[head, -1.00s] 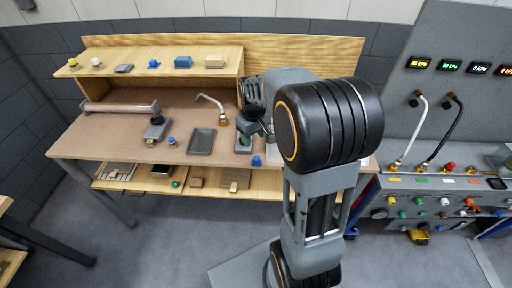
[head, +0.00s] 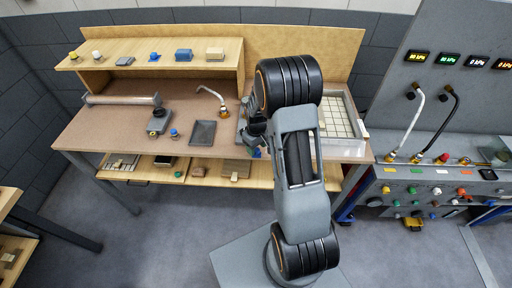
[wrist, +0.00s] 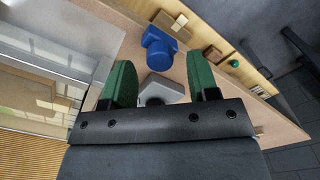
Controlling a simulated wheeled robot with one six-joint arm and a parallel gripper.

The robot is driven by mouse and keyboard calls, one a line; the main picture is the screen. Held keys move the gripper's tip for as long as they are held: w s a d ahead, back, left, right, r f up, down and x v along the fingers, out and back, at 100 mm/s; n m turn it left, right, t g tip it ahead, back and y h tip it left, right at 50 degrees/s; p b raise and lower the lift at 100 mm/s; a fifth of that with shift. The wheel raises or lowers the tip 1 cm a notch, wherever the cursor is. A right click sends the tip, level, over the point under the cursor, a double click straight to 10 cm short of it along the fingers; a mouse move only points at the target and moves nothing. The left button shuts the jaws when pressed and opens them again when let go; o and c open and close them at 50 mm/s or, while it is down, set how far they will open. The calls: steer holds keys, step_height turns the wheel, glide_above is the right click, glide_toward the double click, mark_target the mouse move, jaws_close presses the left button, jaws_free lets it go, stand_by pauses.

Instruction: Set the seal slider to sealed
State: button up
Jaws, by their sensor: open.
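My gripper (wrist: 160,80) is open, its two green fingers spread in the wrist view. A pale grey block (wrist: 160,93) shows between the fingers; I cannot tell whether they touch it. A blue knob-like piece (wrist: 163,48) lies just beyond the fingertips. In the head view my gripper (head: 253,143) is low over the bench, left of the white framed bed, and mostly hidden by my arm.
The white framed bed (head: 358,118) with a gridded surface is right of my arm. A dark tray (head: 203,133) and a grey block with a black knob (head: 158,122) lie to the left. A lower shelf (head: 205,180) holds small blocks. A control console (head: 440,178) stands right.

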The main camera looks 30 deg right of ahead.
steer(key=shift+f, duration=0.7)
